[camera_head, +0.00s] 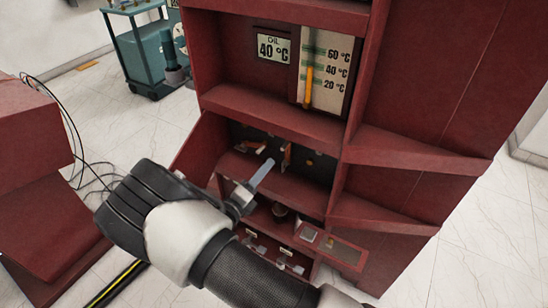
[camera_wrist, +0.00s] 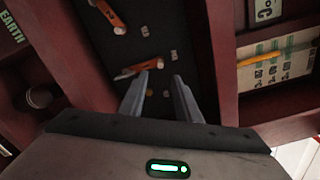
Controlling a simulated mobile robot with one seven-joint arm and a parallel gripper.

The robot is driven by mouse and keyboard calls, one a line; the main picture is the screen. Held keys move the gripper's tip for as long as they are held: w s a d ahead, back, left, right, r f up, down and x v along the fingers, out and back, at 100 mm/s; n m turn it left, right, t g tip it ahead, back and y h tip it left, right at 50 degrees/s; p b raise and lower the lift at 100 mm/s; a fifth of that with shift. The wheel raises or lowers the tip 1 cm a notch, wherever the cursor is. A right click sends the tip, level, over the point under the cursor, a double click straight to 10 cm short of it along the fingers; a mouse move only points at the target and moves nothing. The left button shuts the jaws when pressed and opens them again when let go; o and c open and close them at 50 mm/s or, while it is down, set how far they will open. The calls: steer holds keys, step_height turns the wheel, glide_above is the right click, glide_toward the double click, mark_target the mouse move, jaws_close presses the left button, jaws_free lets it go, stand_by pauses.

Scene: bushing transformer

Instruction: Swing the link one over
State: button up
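In the wrist view, two orange links lie on a dark panel inside the red cabinet: a near link (camera_wrist: 138,69) just beyond my fingertips and a farther link (camera_wrist: 112,15). Small number tags sit beside them, too small to read surely. In the head view, an orange link (camera_head: 287,155) stands steeply and another (camera_head: 252,147) lies flatter to its left. My gripper (camera_wrist: 163,78) is open and empty, its two fingers apart. The left fingertip is close to the near link; I cannot tell whether they touch. The gripper (camera_head: 265,166) also reaches into the cabinet opening in the head view.
The red cabinet (camera_head: 440,80) frames the recess, with a ledge (camera_head: 270,113) above it. An oil temperature gauge (camera_head: 325,70) is higher up. Below are a dark round part (camera_head: 280,210) and a small red panel (camera_head: 330,247). A teal cart (camera_head: 145,55) stands behind left.

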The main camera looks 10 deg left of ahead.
steer(key=v, duration=0.7)
steer(key=shift+s, duration=0.15)
